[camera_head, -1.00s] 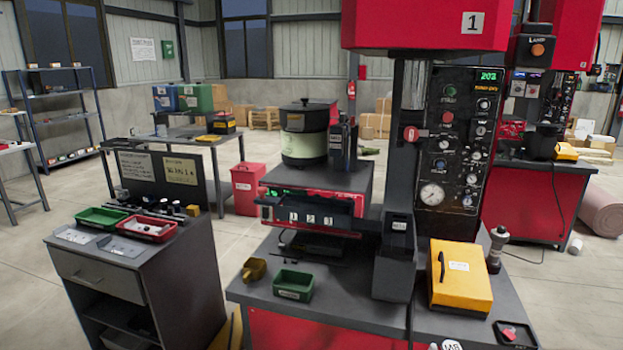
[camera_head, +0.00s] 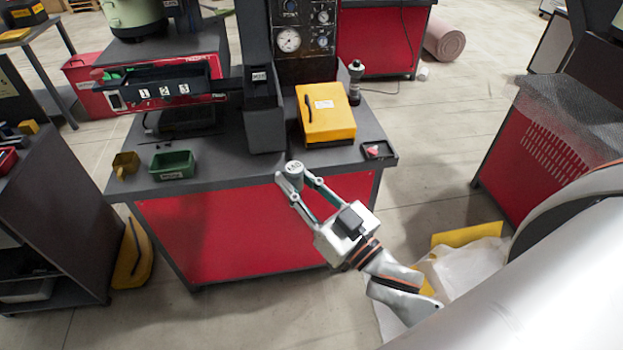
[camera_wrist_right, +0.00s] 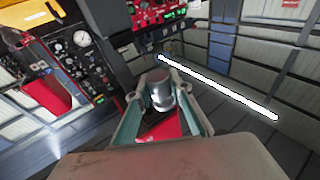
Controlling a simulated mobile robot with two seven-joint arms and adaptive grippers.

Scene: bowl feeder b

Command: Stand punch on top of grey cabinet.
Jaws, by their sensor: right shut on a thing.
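The punch (camera_head: 295,169) is a short grey cylinder with a light top marked M8. My right gripper (camera_head: 294,180) is shut on it, at the front edge of the press table in the head view. It also shows upright between the fingers in the right wrist view (camera_wrist_right: 161,92). I cannot tell whether its underside is clear of the table. The grey cabinet (camera_head: 60,215) stands at the far left of the head view, cut off by the picture edge, with only part of its top showing. My left gripper is not in view.
The press table (camera_head: 228,172) carries a green tray (camera_head: 173,164), a small yellow bin (camera_head: 125,165), a yellow case (camera_head: 326,116) and a red button box (camera_head: 378,150). A red tray (camera_head: 8,160) sits on the cabinet top. A floor gap with a yellow item (camera_head: 134,255) separates cabinet and table.

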